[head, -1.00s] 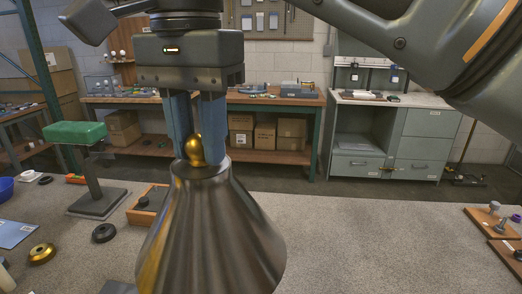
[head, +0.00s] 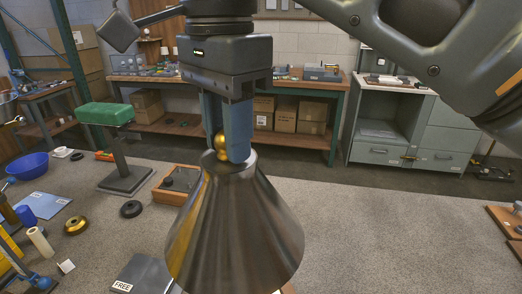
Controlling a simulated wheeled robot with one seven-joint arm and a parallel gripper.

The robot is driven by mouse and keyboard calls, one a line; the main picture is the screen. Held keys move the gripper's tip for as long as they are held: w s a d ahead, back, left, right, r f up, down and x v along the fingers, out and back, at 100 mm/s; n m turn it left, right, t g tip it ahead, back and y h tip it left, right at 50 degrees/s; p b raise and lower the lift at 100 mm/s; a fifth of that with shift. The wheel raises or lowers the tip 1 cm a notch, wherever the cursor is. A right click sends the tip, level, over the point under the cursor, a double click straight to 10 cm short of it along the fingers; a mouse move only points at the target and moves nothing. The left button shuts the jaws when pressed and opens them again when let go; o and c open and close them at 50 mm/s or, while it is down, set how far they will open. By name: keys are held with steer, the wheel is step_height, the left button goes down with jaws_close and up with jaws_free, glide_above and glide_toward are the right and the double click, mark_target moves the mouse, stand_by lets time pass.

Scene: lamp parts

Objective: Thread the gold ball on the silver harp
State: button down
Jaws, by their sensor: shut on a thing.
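The gold ball (head: 221,144) is at the tip of a brushed silver cone-shaped shade (head: 235,225). My gripper (head: 228,153) points down, its two blue fingers shut on the gold ball right at the top of the shade. A finger covers part of the ball. The ball looks to be touching or just above the shade's top, but I cannot tell whether it is on a thread. The silver harp cannot be made out; the shade and the fingers hide whatever is beneath the ball.
A green block on a stand (head: 106,114), a wooden tray (head: 175,184), a blue bowl (head: 27,166), a black ring (head: 131,209) and a gold ring (head: 76,225) are at the left. A "FREE" plate (head: 144,276) lies in front. The grey table (head: 375,235) is clear at the right.

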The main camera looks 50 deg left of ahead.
steer(key=shift+f, duration=0.25)
steer(key=m, duration=0.7)
steer(key=m, duration=0.6)
steer(key=shift+m, duration=0.4)
steer(key=c, duration=0.9)
jaws_free()
steer(key=shift+c, duration=0.2)
